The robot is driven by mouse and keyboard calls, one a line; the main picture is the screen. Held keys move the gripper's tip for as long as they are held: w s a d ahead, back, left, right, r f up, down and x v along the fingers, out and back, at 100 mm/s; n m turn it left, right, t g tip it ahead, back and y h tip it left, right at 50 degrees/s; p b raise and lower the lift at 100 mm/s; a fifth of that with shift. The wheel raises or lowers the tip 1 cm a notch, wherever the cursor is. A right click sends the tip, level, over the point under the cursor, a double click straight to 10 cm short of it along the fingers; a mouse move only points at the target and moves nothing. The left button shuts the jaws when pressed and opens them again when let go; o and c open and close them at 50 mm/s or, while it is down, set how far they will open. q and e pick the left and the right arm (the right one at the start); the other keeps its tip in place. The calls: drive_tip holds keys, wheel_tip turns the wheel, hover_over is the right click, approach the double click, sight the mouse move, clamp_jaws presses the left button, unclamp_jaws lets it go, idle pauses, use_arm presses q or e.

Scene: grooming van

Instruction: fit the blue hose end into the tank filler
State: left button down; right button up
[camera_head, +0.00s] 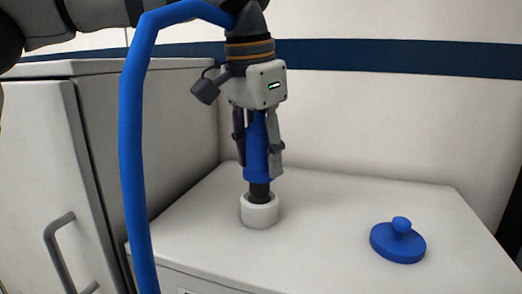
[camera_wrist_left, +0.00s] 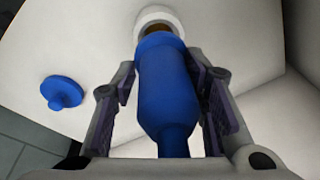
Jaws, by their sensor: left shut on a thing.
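My left gripper (camera_head: 259,160) points down and is shut on the blue hose end (camera_head: 257,143), which it holds upright. The hose end's dark tip meets the opening of the white ring-shaped tank filler (camera_head: 259,212) on the white top. How deep the tip sits inside is hidden by the rim. In the left wrist view the blue hose end (camera_wrist_left: 167,90) lies between the fingers, in line with the tank filler (camera_wrist_left: 158,15). The blue hose (camera_head: 133,150) loops up to the wrist and hangs down at the left. My right gripper is not in view.
A blue cap with a knob (camera_head: 398,241) lies on the white top (camera_head: 330,215), right of the filler; it also shows in the left wrist view (camera_wrist_left: 62,93). A taller white cabinet with a grey handle (camera_head: 62,250) stands at left. The top around the filler is otherwise clear.

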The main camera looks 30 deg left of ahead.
sight(262, 174)
use_arm(q)
drive_tip(key=shift+f, duration=0.15)
idle(0.4)
drive_tip(key=shift+f, duration=0.6)
drive_tip(key=shift+f, duration=0.1)
drive_tip(key=shift+f, duration=0.25)
drive_tip(key=shift+f, duration=0.6)
idle(0.6)
drive_tip(key=c, duration=0.9)
unclamp_jaws()
drive_tip(key=shift+f, duration=0.1)
